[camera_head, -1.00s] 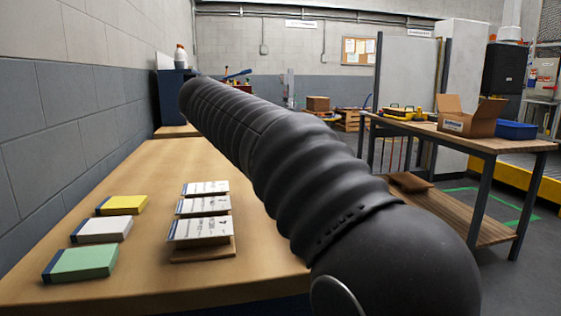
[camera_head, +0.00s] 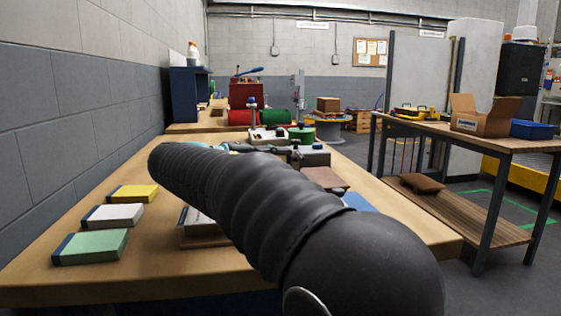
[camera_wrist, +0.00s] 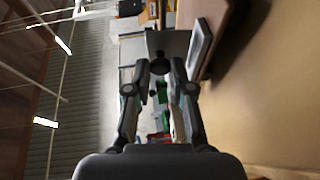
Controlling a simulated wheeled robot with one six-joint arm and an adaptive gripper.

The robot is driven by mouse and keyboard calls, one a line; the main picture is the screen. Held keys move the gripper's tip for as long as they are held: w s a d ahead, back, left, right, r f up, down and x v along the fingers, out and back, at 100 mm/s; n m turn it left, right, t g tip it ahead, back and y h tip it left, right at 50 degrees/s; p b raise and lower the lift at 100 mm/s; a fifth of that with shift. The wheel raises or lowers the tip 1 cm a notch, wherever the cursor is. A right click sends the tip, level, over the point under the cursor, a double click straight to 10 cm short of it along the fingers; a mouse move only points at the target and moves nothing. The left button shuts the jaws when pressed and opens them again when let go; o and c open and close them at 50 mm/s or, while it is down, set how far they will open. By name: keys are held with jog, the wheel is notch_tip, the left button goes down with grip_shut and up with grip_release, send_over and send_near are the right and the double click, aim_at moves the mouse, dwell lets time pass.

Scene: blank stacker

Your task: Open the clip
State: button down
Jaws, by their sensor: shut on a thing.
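In the wrist view my gripper (camera_wrist: 160,72) has its two fingers closed around a small dark rounded piece (camera_wrist: 160,59) at their tips. A grey plate (camera_wrist: 168,43) lies just beyond that piece. I cannot tell for sure whether the dark piece is part of the clip. In the head view my black arm reaches over the table toward the back left and hides much of the middle.
The wooden table (camera_head: 90,283) holds yellow (camera_head: 135,193), white (camera_head: 115,216) and green (camera_head: 95,247) blocks at the left. A grey box (camera_head: 312,156), a brown board (camera_head: 324,177) and a green spool (camera_head: 275,117) stand farther back. A second bench (camera_head: 500,145) is at right.

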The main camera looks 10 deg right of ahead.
jog(key=shift+f+h, duration=0.15)
jog(key=shift+h, duration=0.25)
jog(key=c, duration=1)
grip_release()
jog(key=shift+a, duration=0.1)
jog(key=v, duration=1.2)
jog(key=shift+s, duration=0.1)
